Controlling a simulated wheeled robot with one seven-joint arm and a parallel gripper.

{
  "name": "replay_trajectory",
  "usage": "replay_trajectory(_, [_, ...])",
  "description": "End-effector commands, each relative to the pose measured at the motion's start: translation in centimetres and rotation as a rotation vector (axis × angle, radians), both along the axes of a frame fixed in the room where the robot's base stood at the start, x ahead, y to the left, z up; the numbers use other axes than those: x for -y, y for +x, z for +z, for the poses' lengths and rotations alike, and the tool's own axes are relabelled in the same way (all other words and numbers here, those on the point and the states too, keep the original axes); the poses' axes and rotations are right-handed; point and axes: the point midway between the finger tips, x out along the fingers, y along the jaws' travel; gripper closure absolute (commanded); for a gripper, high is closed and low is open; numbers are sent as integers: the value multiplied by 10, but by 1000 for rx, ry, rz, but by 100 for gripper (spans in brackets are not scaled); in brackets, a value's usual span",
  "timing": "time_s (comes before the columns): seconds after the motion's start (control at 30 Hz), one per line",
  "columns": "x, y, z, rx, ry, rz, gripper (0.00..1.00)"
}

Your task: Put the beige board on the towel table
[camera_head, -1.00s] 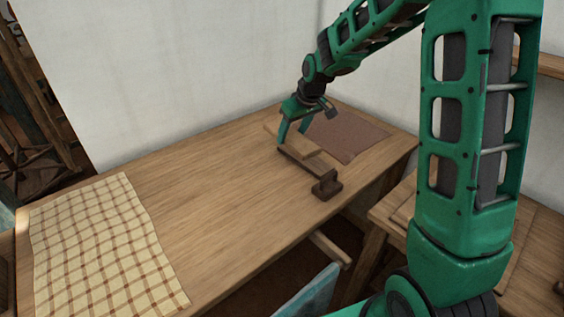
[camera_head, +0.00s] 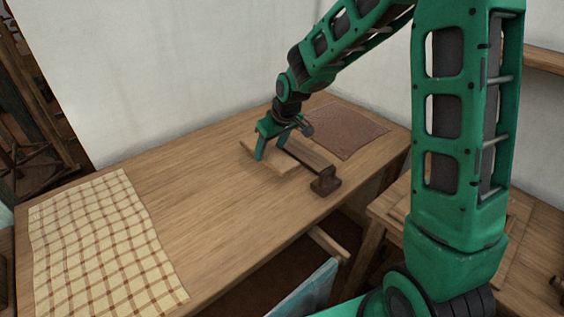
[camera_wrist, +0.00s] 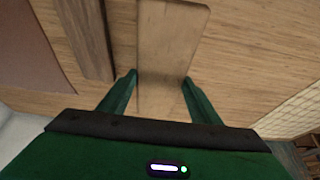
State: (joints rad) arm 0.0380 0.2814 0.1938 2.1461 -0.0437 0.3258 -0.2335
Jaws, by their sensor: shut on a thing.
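My gripper (camera_head: 268,148) is shut on the beige board (camera_head: 282,167), a flat, light wooden piece, over the towel table (camera_head: 195,200). In the wrist view the board (camera_wrist: 168,55) runs lengthwise between the two green fingers (camera_wrist: 160,88). The board is low and roughly level; I cannot tell whether it touches the tabletop. The yellow checked towel (camera_head: 100,240) lies flat at the table's left end, well apart from the board.
A dark brown wooden piece with an end block (camera_head: 326,180) lies just right of the board. A reddish-brown mat (camera_head: 345,132) lies at the right end by the wall. The tabletop between board and towel is clear. Another wooden table stands at right.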

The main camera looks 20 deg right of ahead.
Motion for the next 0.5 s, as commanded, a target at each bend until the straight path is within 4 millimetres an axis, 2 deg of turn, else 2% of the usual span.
replay_trajectory(0.03, [10,-2,-6,-2,0,-5,70])
replay_trajectory(0.2, [29,-4,-17,1,1,-1,70])
replay_trajectory(0.37, [34,-5,-23,0,0,-1,70])
replay_trajectory(0.5, [34,-5,-38,-3,1,0,70])
